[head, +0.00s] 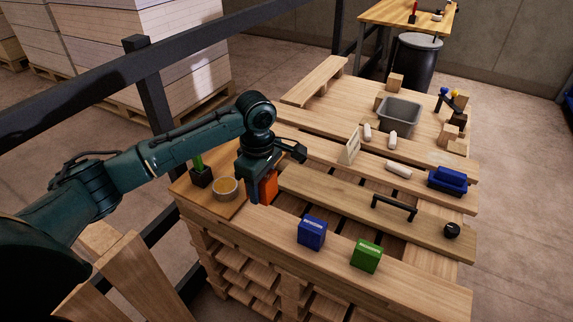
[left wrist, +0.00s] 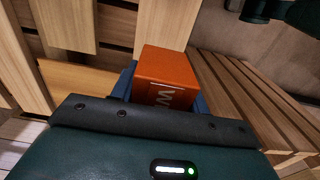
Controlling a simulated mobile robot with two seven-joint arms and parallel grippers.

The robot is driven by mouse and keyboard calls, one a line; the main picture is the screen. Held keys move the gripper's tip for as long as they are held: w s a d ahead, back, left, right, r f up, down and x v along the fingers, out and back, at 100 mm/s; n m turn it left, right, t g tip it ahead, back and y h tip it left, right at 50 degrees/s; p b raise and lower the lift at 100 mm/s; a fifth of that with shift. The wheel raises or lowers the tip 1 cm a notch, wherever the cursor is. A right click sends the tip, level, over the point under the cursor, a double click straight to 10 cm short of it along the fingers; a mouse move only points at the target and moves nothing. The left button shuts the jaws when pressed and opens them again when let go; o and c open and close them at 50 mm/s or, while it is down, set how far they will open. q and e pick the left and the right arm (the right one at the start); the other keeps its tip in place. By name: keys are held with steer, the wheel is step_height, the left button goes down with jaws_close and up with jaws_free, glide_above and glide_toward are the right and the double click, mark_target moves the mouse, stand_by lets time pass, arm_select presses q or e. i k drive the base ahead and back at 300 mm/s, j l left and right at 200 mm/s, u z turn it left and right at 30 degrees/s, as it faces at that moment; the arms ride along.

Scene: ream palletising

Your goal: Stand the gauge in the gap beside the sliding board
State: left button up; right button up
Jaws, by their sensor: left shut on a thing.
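My left gripper (head: 262,190) is shut on an orange block (head: 269,187), which I take to be the gauge. It holds the block over the left part of the pallet top. In the left wrist view the orange block (left wrist: 166,72) shows pale lettering on one face. A plank with a black bar handle (head: 395,205), seemingly the sliding board (head: 340,198), lies across the pallet. A dark gap (head: 337,223) runs between this plank and the front plank. I cannot tell whether the block's lower end touches the wood. My right gripper is not in view.
A blue box (head: 312,233) and a green box (head: 366,256) stand on the front plank. A black round knob (head: 452,230), a blue object (head: 447,180) and a grey tray (head: 400,113) are farther right and back.

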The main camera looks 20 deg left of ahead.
mark_target(418, 260)
steer(key=k, duration=1)
